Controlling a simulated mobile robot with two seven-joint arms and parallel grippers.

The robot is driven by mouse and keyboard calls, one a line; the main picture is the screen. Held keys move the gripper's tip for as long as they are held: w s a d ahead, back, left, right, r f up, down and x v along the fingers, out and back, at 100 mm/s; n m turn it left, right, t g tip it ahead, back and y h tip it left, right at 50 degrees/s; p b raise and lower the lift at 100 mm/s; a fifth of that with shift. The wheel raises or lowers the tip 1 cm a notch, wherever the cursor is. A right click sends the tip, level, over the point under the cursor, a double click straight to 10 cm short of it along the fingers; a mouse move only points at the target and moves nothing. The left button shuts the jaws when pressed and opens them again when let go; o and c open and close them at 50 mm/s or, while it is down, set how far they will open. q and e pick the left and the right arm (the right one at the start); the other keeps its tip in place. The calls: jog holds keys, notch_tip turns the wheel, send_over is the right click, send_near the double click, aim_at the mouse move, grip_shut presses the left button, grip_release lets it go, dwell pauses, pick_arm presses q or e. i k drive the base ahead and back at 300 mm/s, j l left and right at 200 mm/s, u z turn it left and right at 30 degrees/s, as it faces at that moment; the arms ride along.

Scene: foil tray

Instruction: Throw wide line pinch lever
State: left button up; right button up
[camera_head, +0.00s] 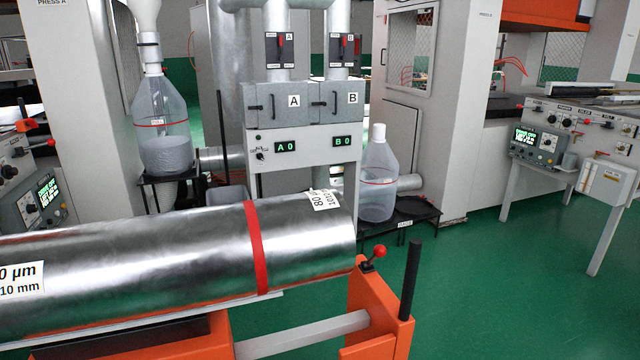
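No lever in the camera_head view carries a readable wide line label, so I cannot tell which one the task names. A red-knobbed lever (375,254) stands tilted on the orange roll stand, beside the foil roll's right end. The right console has a small lever with a red knob (585,121). At the left edge, another red-knobbed lever (46,144) sticks out from a grey console. Red-handled levers A (282,46) and B (348,47) sit on the two pipes above the central cabinet. Neither of my grippers is in view.
A large foil roll (180,250) with a red band lies across the front left on an orange stand (385,325) with a black post. The central cabinet (300,160) reads A 0 and B 0. Green floor (500,280) is clear before the right console (570,150).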

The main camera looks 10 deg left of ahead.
aim_at(19, 150)
jog(key=i+l+z, duration=0.2)
jog(key=l+z, duration=0.2)
jog(key=i+l+z, duration=0.25)
jog(key=z, duration=0.15)
jog(key=i+l+z, duration=0.4)
jog(key=i+z, duration=0.2)
jog(key=z, duration=0.2)
jog(key=i+l+u, duration=0.15)
jog(key=i, duration=0.35)
jog(key=i+l+u, duration=0.15)
jog(key=i, duration=0.4)
jog(key=i+j+u, duration=0.1)
jog(key=i+u, duration=0.25)
jog(key=u, duration=0.15)
jog(key=i+l+u, duration=0.1)
jog(key=i+u, duration=0.4)
jog(key=i+j+u, duration=0.1)
jog(key=i+u, duration=0.6)
jog(key=u, duration=0.2)
jog(key=i+u, duration=0.25)
jog(key=i, duration=0.3)
jog(key=i+u, duration=0.3)
jog(key=i, duration=0.25)
jog(key=i+u, duration=0.75)
jog(key=i, duration=0.2)
jog(key=i+u, duration=0.75)
jog(key=u, duration=0.2)
